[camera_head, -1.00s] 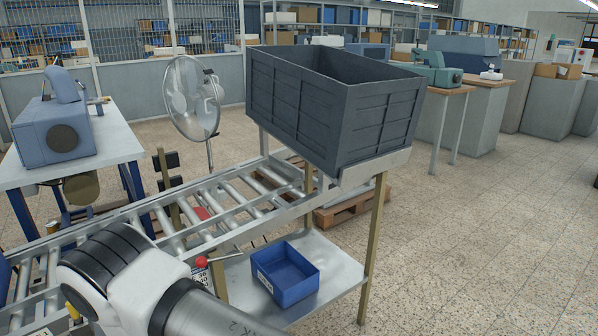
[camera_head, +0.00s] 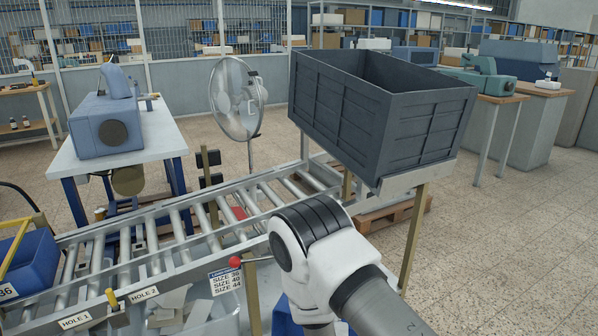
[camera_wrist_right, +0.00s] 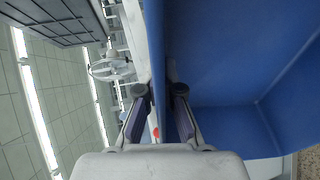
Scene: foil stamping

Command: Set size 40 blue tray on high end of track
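A blue tray (camera_head: 283,318) shows as a small piece under my right arm at the bottom of the head view; its label is hidden. In the right wrist view its blue walls (camera_wrist_right: 220,50) fill the right side. My right gripper (camera_wrist_right: 160,92) has one finger on each side of a tray wall, close together, and looks shut on it. Its fingers are hidden in the head view. The roller track (camera_head: 180,225) runs from lower left up to the right, beside a large dark crate (camera_head: 380,110). My left gripper is out of view.
Another blue tray (camera_head: 30,262), marked 36, stands at the track's left end near a yellow bar. A red-knobbed lever (camera_head: 235,262) and a size sign (camera_head: 225,282) are at the track's front. A fan (camera_head: 238,98) stands behind.

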